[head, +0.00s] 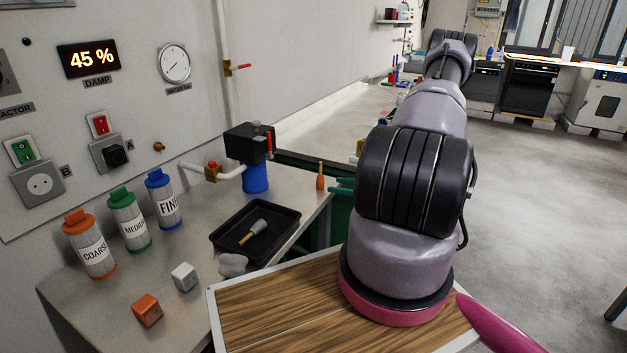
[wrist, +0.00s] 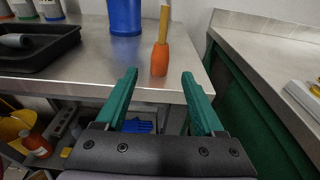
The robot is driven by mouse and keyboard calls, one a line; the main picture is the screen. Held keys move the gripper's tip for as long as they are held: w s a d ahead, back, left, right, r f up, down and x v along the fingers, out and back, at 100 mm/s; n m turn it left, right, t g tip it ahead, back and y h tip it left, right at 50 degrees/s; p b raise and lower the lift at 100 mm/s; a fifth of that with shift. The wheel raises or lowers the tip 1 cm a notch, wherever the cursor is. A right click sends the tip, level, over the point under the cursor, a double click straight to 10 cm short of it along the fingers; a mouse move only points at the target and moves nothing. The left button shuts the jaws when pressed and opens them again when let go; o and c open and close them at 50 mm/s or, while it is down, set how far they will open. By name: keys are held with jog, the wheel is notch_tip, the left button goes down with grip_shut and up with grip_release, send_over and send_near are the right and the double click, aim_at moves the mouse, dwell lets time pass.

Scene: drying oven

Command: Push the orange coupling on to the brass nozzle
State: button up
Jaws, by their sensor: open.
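An orange tapered piece (head: 320,183) with a thin tan stem stands upright at the worktop's right edge; I take it for the orange coupling, but cannot be sure. It also shows in the wrist view (wrist: 160,60), just beyond my fingertips and roughly centred between them. My gripper (head: 336,187), with green fingers, is open and empty; its fingers also show in the wrist view (wrist: 160,78). A small brass fitting (head: 158,147) sticks out of the wall panel in the head view, well left of my gripper, and looks like the brass nozzle. Nothing is fitted on it.
A black tray (head: 287,212) with a brush lies on the metal worktop (head: 200,232). A blue container (head: 256,178) with a black top and a pipe stands behind it. Several labelled canisters (head: 127,220) line the wall. An orange block (head: 147,310) and a white block (head: 185,277) lie in front.

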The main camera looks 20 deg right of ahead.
aim_at(313, 186)
jog(key=x, duration=1)
jog(key=shift+w+a+f, duration=0.1)
jog(key=shift+w+a, duration=0.05)
jog(key=shift+w, duration=0.05)
grip_shut()
